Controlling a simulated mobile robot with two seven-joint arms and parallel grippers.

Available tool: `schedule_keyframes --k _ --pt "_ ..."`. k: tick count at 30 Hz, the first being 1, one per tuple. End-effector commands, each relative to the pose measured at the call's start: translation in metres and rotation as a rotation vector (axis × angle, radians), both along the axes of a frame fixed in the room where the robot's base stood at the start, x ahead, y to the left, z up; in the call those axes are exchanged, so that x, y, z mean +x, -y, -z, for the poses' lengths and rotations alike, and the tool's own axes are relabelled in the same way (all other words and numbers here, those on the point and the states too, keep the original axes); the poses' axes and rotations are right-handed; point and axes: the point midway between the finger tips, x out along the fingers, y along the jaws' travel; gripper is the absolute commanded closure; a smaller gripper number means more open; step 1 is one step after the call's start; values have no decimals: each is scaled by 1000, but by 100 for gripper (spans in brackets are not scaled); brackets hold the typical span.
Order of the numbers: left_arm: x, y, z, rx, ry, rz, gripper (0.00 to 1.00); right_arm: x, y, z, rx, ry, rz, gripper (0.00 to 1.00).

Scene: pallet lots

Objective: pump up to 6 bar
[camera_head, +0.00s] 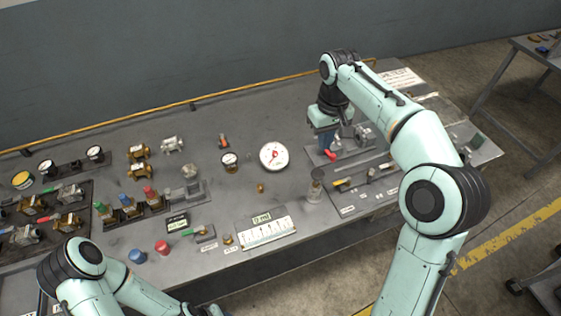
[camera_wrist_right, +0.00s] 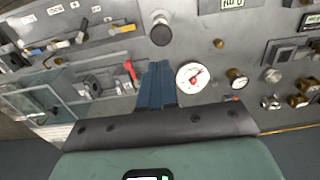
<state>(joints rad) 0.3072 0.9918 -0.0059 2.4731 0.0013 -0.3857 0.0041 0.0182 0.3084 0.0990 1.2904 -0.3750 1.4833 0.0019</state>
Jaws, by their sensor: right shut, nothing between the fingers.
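A large round white gauge (camera_head: 274,156) with a red needle lies on the grey bench; it also shows in the right wrist view (camera_wrist_right: 192,77). Its figures are too small to read. My right gripper (camera_head: 325,143) points down over the bench, right of the gauge, its blue fingers together and empty. The fingers also show in the right wrist view (camera_wrist_right: 160,84). A red lever (camera_head: 330,154) is close by the fingertips in the head view; in the wrist view the red lever (camera_wrist_right: 130,70) stands apart from them. My left gripper is mostly cut off at the bottom edge.
Several valves and fittings crowd the left side. Bare bench lies behind the large gauge.

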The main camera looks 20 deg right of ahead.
Motion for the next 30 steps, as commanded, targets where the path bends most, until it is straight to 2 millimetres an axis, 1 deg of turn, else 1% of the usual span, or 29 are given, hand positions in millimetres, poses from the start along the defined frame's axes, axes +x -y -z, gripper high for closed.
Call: schedule_keyframes --k 14,16,19,21,28,30 --pt "0 0 0 0 0 0 60 0 0 0 0 0 0 100" --pt "1 0 -1 0 1 1 60 0 -1 -7 -2 4 0 100" --pt "6 0 -5 0 7 0 60 -4 -3 -30 -6 15 -1 100" --pt "7 0 -6 -1 8 0 60 -6 -3 -35 -8 12 -1 100" --pt "5 0 -4 0 6 0 60 -7 -3 -32 -8 8 0 100" --pt "3 0 -3 0 3 0 60 -7 -3 -28 -8 7 0 100"
